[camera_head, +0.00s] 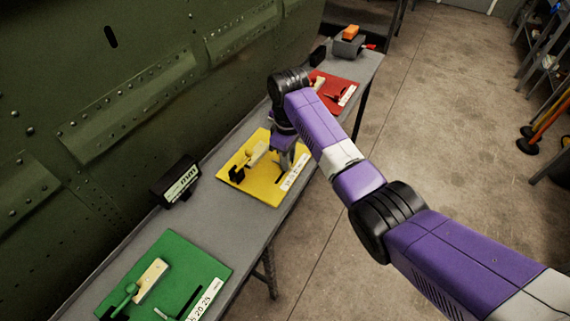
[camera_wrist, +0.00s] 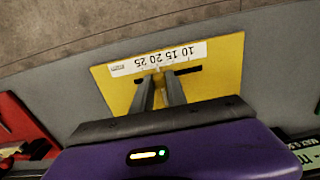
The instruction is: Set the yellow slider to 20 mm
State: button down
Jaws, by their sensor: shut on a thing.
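The yellow board (camera_head: 262,197) lies on the grey bench, with a cream block and a black part on its left half. In the wrist view the yellow board (camera_wrist: 226,75) has a dark slot and a white scale (camera_wrist: 135,63), whose numbers 10 to 25 appear upside down. My gripper (camera_wrist: 161,76) reaches down to the slot and is shut on the yellow slider, which is mostly hidden between the fingers. The fingertips sit below the middle numbers of the scale; I cannot read the exact setting. In the head view my gripper (camera_head: 284,164) is over the board's right part.
A green board (camera_head: 190,262) lies nearer on the bench, and a red board (camera_head: 343,88) farther off. A black display box (camera_head: 176,181) stands between the green and yellow boards. The green fuselage wall (camera_head: 100,80) rises along the bench's left side. Open floor is on the right.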

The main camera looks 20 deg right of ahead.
jog(key=shift+w+r, duration=0.1)
jog(key=c, duration=1.3)
grip_release()
jog(key=shift+r+b, duration=0.45)
jog(key=shift+r, duration=3.4)
